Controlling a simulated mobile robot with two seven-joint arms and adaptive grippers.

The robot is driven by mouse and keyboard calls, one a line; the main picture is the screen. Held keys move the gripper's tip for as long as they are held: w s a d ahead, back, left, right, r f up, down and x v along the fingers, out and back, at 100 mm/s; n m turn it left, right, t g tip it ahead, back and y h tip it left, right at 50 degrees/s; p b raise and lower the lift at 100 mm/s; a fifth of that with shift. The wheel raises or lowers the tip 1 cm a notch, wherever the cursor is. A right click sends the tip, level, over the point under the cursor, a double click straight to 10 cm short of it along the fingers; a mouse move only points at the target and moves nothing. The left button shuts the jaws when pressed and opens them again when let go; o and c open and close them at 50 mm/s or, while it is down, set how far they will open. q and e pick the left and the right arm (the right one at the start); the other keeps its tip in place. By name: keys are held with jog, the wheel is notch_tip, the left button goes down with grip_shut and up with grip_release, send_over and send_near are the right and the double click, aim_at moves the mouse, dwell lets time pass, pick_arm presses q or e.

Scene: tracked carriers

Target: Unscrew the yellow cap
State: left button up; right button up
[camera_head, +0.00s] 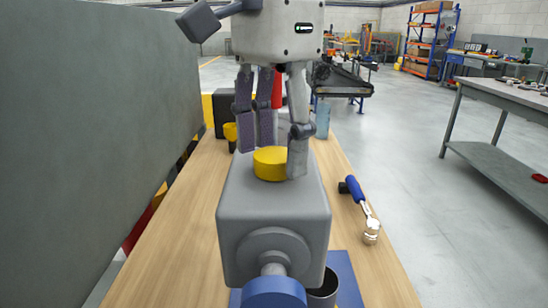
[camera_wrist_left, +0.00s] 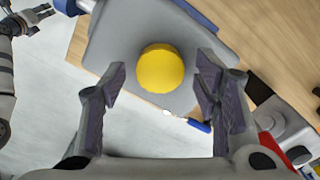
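The yellow cap (camera_head: 270,163) is a round disc on top of a grey block-shaped container (camera_head: 272,208). It also shows in the left wrist view (camera_wrist_left: 161,68), near the centre. My left gripper (camera_head: 272,160) points down over the cap, its fingers on either side of it. In the left wrist view the fingers (camera_wrist_left: 161,80) are spread, with clear gaps to the cap. The cap's underside and any thread are hidden. My right gripper (camera_wrist_left: 38,16) shows small at the top left of the left wrist view, its fingers seemingly apart, away from the cap.
A blue-handled tool (camera_head: 360,205) lies right of the container. A blue knob (camera_head: 273,293) juts from the container's front, beside a dark cup (camera_head: 325,290) on a blue mat (camera_head: 346,282). A blue bottle (camera_head: 322,120) stands behind. A grey panel (camera_head: 100,120) rises on the left.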

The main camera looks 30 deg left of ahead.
pick_arm(q)
jog(key=c, duration=0.9)
jog(key=n, duration=0.3)
jog(key=shift+n, duration=0.4)
jog(key=n, duration=0.4)
jog(key=shift+n, duration=1)
jog(key=n, duration=0.5)
jog(key=shift+n, duration=0.3)
jog(key=n, duration=0.4)
